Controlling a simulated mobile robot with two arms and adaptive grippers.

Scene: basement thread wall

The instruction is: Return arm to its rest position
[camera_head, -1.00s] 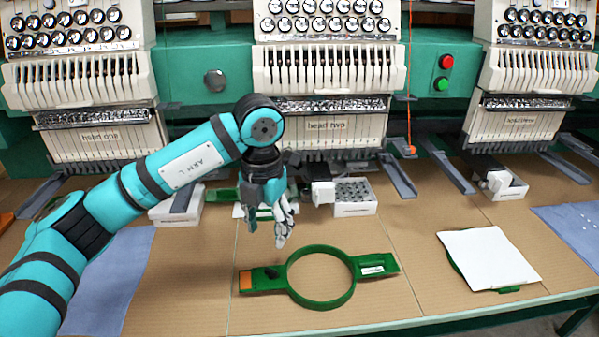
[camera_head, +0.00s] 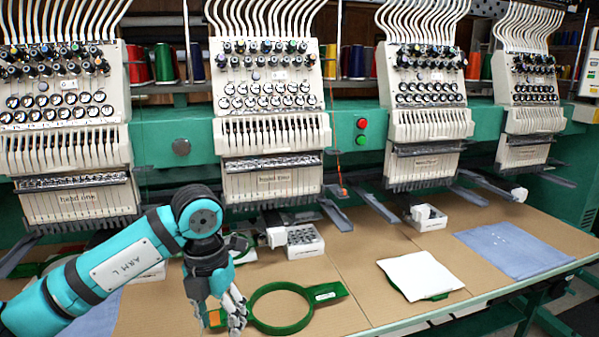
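My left arm, teal and marked "ARM L", comes in from the left in the head view. Its gripper (camera_head: 220,308) points down over the left end of the green hoop (camera_head: 332,291) on the table and partly hides that end. The fingers are seen at an angle, and I cannot tell how far apart they are. I see nothing held in them. Whether they touch the hoop is unclear. My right gripper is not in view.
Embroidery heads (camera_head: 270,130) stand in a row behind the brown table (camera_head: 345,270), with grey arms jutting forward. A white bin (camera_head: 303,241) and another white bin (camera_head: 428,217) sit below them. A white cloth on a green hoop (camera_head: 420,274) and blue fabric (camera_head: 513,250) lie right.

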